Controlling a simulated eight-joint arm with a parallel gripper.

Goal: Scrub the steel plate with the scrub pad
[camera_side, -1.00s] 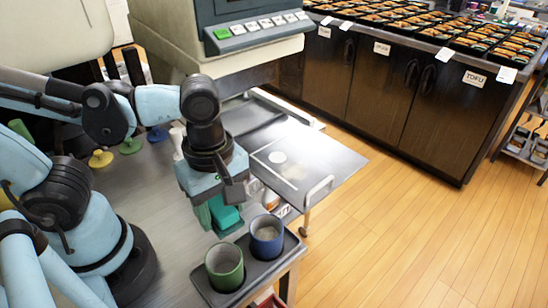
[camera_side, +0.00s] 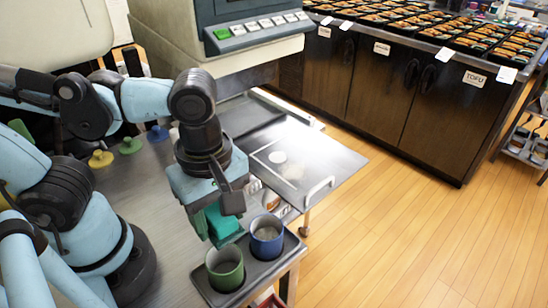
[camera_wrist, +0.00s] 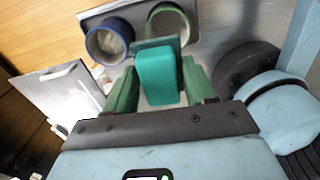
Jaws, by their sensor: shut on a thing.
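The teal-green scrub pad (camera_side: 222,222) is held between the fingers of my gripper (camera_side: 218,228), which is shut on it. In the wrist view the pad (camera_wrist: 158,78) sits between the two green fingers of my gripper (camera_wrist: 160,90). The pad is in the air beside the two cups, at the table's front part. The steel plate (camera_side: 325,160) is a flat grey sheet right of my gripper, with a pale round spot and a whitish smear on it. It also shows in the wrist view (camera_wrist: 55,95) at the left. My gripper is apart from the plate.
A green cup (camera_side: 225,268) and a blue cup (camera_side: 266,238) stand on a dark tray (camera_side: 258,270) close to the pad. A large machine (camera_side: 225,45) stands behind the plate. Yellow, green and blue knobbed items stand at the left of the table.

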